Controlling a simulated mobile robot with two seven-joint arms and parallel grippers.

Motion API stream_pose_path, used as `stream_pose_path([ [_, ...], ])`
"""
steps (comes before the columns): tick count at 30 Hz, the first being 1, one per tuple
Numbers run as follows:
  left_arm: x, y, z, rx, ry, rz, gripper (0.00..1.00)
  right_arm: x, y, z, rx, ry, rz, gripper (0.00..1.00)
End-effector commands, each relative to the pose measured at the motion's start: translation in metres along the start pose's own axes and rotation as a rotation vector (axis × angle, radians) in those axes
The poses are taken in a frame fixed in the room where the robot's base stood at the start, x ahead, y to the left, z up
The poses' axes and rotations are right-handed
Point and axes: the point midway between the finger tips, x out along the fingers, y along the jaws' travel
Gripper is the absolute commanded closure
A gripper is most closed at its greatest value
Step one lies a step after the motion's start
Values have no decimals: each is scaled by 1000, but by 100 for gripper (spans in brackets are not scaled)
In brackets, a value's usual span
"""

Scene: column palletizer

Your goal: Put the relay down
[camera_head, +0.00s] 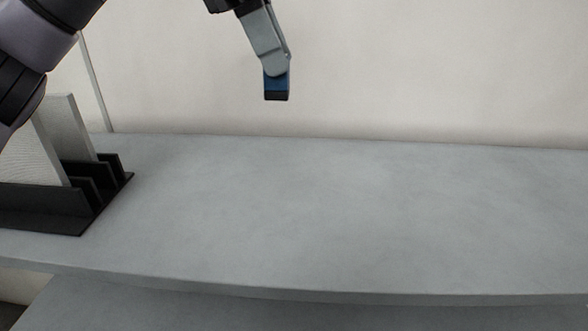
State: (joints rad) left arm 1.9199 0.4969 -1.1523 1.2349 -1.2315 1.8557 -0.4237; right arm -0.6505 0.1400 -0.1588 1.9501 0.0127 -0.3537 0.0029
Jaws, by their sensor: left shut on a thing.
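The relay (277,84) is a small blue block with a dark lower end. My left gripper (270,72) comes in from the upper left and is shut on the relay. The relay hangs from the fingertips, in front of the pale wall in the picture and apart from the grey tabletop (340,210). The gripper fingers hide the relay's upper part. My right gripper is not in view.
A black slotted rack (50,222) stands at the left of the tabletop and holds light upright panels (70,135). The middle and right of the tabletop are bare. The table's front edge runs across the lower picture.

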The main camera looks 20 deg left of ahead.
Motion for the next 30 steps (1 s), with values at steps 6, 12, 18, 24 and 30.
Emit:
stream_pose_path([
  [6, 59, 0, -26, -2, 1, -2, 100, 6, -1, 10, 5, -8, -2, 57],
  [12, 99, 0, -43, -2, -1, -1, 100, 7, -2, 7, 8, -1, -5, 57],
  [18, 114, 0, -49, 0, -1, 1, 100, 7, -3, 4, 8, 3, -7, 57],
  [24, 135, 0, -58, -2, 1, -2, 100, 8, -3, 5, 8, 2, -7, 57],
  [30, 154, 0, -66, 0, -1, 1, 100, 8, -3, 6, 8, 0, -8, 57],
])
